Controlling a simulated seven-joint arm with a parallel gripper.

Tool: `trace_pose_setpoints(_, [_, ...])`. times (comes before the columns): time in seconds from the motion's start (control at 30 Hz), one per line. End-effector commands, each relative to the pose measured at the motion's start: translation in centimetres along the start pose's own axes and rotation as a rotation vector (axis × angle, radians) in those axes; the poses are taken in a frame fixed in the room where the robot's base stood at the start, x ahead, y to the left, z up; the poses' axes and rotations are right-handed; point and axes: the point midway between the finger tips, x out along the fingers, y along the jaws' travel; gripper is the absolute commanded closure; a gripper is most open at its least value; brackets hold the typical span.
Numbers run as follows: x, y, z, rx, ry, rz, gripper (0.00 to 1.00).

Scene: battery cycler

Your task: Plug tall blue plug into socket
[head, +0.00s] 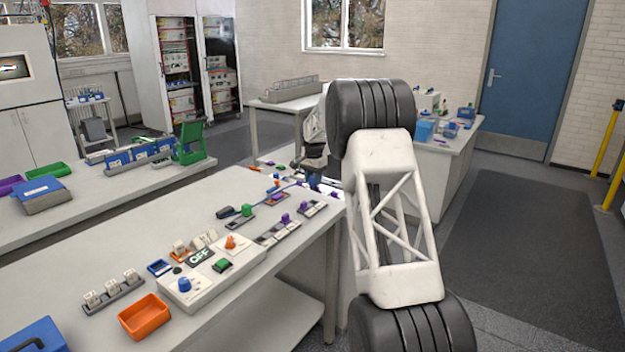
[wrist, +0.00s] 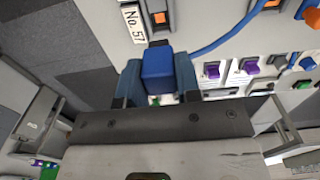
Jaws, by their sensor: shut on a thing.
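The tall blue plug (wrist: 158,74) is between the two fingers of my gripper (wrist: 157,82), which is shut on it. A dark end of the plug points toward a dark socket with an orange inside (wrist: 159,17) near the top of the wrist view. The plug's tip is close to the socket's near edge; I cannot tell whether they touch. In the head view my gripper (head: 314,166) is over the far right end of the long bench, and the blue plug (head: 315,184) shows small below it. My arm hides part of that area.
A white "No. 57" label (wrist: 134,22) is beside the socket. A blue cable (wrist: 225,38) runs to the upper right. Purple-topped parts (wrist: 212,70) sit to the right. An orange tray (head: 145,316) and a control box (head: 212,272) are on the near bench.

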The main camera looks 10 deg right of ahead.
Motion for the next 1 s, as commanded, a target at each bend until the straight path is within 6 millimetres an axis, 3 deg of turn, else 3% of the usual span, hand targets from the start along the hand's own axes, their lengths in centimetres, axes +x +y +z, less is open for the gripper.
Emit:
trace_pose_setpoints(0.37, [1.2,0.0,0.0,0.0,-0.001,0.001,0.93])
trace_pose_setpoints(1.0, [5.5,0.0,0.0,0.0,-0.001,0.0,0.93])
